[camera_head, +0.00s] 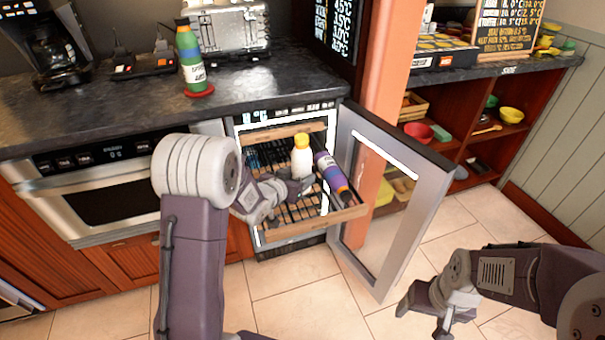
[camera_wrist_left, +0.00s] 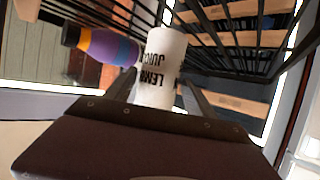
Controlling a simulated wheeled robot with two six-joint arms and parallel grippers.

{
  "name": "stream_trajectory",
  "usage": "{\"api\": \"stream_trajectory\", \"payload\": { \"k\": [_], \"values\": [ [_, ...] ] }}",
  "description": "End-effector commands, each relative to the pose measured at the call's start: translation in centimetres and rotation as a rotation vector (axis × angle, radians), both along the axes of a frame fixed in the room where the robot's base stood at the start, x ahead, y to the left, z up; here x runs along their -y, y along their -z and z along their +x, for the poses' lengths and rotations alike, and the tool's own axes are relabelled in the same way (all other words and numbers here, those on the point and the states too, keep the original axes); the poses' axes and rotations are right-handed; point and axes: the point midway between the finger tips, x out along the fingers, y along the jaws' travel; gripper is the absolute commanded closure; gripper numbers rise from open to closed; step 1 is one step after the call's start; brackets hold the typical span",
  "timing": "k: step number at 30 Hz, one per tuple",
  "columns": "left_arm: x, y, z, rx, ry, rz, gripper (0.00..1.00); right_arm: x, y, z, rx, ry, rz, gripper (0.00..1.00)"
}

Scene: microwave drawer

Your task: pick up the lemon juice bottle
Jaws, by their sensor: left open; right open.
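The lemon juice bottle (camera_head: 301,160) is white with a yellow cap and stands upright on a pulled-out rack of the open cooler. In the left wrist view the bottle (camera_wrist_left: 161,66) shows its dark "LEMO... JUIC" lettering and sits between the two fingers. My left gripper (camera_head: 297,186) is open at the bottle's lower part, with a finger on either side; whether they touch it I cannot tell. My right gripper (camera_head: 424,308) is open and empty, low at the right above the floor, far from the bottle.
A purple bottle with an orange band (camera_head: 330,172) leans on the rack (camera_head: 310,222) just right of the lemon juice bottle; it also shows in the left wrist view (camera_wrist_left: 104,46). The open glass door (camera_head: 402,215) stands right of the rack. A green bottle (camera_head: 190,60) stands on the counter.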

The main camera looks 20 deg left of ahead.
Motion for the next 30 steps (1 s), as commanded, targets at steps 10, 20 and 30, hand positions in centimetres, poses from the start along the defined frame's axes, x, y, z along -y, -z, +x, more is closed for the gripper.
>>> {"api": "stream_trajectory", "payload": {
  "k": [10, 20, 30],
  "values": [
    [1.1, 1.7, 3.7, 0.001, 0.002, 0.000, 0.36, 0.0, 1.7, 0.0, 0.000, 0.000, 0.000, 0.26],
    [1.3, 1.9, 4.9, 0.000, 0.000, 0.000, 0.36, 0.0, 1.8, 0.0, 0.000, 0.000, 0.000, 0.26],
    [1.3, 1.8, 5.0, 0.003, 0.000, 0.000, 1.00, 0.0, 1.7, 0.0, 0.000, 0.000, 0.000, 0.26]
  ]
}}
